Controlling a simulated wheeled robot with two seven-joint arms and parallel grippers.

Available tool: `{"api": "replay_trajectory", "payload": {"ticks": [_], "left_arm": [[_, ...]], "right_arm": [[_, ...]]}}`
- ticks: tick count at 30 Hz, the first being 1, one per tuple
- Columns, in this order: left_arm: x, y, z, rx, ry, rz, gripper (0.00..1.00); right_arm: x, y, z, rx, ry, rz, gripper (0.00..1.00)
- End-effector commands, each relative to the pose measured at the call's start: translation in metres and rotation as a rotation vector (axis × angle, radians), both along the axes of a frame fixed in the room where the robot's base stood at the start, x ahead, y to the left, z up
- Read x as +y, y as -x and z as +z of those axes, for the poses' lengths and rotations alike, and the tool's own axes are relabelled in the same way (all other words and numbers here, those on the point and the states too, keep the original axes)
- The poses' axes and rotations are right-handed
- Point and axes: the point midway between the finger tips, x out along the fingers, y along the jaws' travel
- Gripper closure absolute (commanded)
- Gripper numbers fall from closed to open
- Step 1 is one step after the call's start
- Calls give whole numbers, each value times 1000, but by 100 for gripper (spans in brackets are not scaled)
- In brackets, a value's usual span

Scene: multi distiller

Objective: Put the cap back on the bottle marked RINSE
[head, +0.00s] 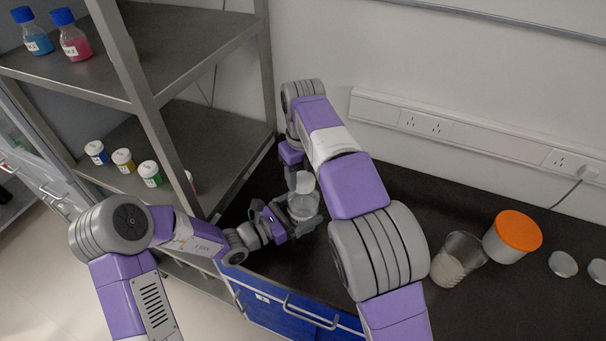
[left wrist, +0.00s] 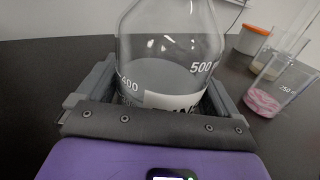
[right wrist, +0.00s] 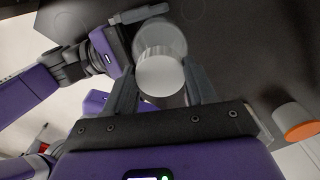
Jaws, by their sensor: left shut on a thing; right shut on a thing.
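The clear glass bottle (head: 304,210) stands on the dark bench between my two arms. In the left wrist view the bottle (left wrist: 170,60) shows volume marks and a white label partly hidden by the gripper. My left gripper (left wrist: 158,88) is shut around its body. The white cap (head: 305,183) is at the top of the bottle in the head view. My right gripper (right wrist: 162,88) is shut on the cap (right wrist: 160,75), with one finger on each side. The cap lines up with the bottle mouth; I cannot tell whether it is seated.
An orange-lidded jar (head: 518,232), a glass beaker (head: 456,260) and two pale discs (head: 563,264) are on the bench to the right. A metal shelf (head: 190,50) with bottles and small jars stands at the left. A wall socket strip (head: 450,125) runs behind the bench.

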Motion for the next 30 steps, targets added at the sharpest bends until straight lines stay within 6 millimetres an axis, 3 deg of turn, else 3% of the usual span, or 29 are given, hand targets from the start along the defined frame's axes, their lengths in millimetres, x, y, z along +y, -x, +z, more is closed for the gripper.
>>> {"api": "replay_trajectory", "payload": {"ticks": [4, 13, 14, 18, 26, 30], "left_arm": [[1, 0, -1, 2, -1, 1, 91], [1, 0, -1, 2, -1, 2, 91], [1, 0, -1, 2, -1, 2, 91], [1, 0, -1, 2, -1, 2, 91], [1, 0, -1, 2, -1, 1, 91], [0, 0, -1, 2, -1, 1, 91]], "right_arm": [[0, 0, 1, -4, 0, -113, 73], [-1, 0, 1, -3, -1, -127, 73], [-1, 0, 1, -3, -1, -126, 42], [-1, 0, 1, -2, 0, -125, 20], [0, 0, 1, -2, 0, -124, 19], [0, -1, 12, -3, -1, -124, 19]]}}
